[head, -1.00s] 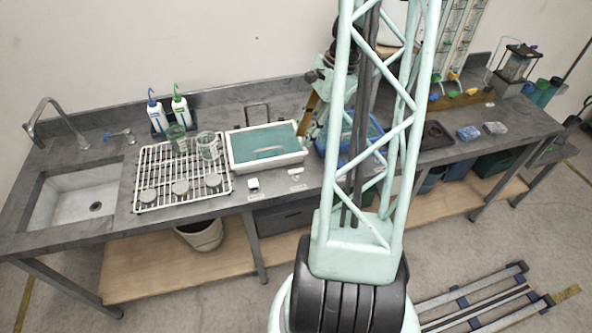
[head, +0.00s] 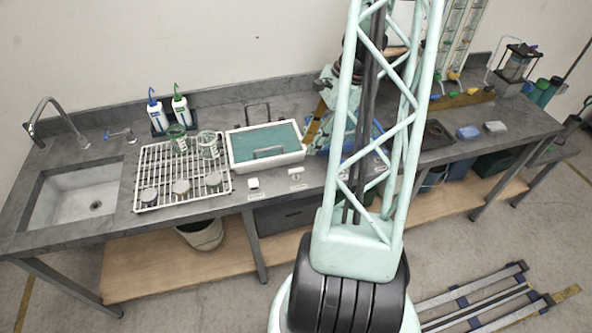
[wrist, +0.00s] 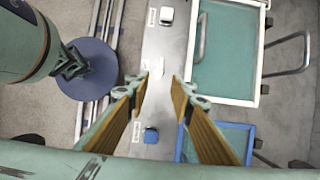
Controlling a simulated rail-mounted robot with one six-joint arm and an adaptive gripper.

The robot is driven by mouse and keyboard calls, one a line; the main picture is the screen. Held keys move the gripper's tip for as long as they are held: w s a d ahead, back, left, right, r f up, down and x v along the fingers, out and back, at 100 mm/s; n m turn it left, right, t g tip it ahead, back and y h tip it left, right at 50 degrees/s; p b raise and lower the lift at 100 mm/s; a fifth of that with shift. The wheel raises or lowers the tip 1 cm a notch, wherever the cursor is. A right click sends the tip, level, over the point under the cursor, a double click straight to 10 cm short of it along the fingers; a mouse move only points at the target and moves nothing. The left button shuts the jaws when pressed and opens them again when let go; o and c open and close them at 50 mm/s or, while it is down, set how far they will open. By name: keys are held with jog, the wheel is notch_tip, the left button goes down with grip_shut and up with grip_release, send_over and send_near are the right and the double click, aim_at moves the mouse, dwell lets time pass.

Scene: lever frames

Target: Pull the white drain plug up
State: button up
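Two small white fittings sit on the bench's front edge beside the white tray. One is a blocky knob (head: 253,184), also in the wrist view (wrist: 166,15). The other is a T-shaped piece (head: 296,174), seen between and beyond my fingertips in the wrist view (wrist: 155,66). Labels are too small to read, so I cannot tell for sure which is the drain plug. My gripper (wrist: 161,82) is open and empty, above the bench front strip, apart from both fittings. In the head view my arm partly hides it.
The white tray with teal liquid (head: 233,158) lies beside the fittings. A blue tray (wrist: 250,128) and a blue fitting (wrist: 151,135) are near my right and lower side in the wrist view. A drying rack (head: 140,178) with glassware stands left. The floor is beyond the bench edge.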

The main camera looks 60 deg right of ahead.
aim_at(297, 169)
jog(key=shift+b+x, duration=1.25)
jog(key=shift+x, duration=5.2)
jog(key=shift+a, duration=0.1)
jog(key=shift+c, duration=0.7)
grip_shut()
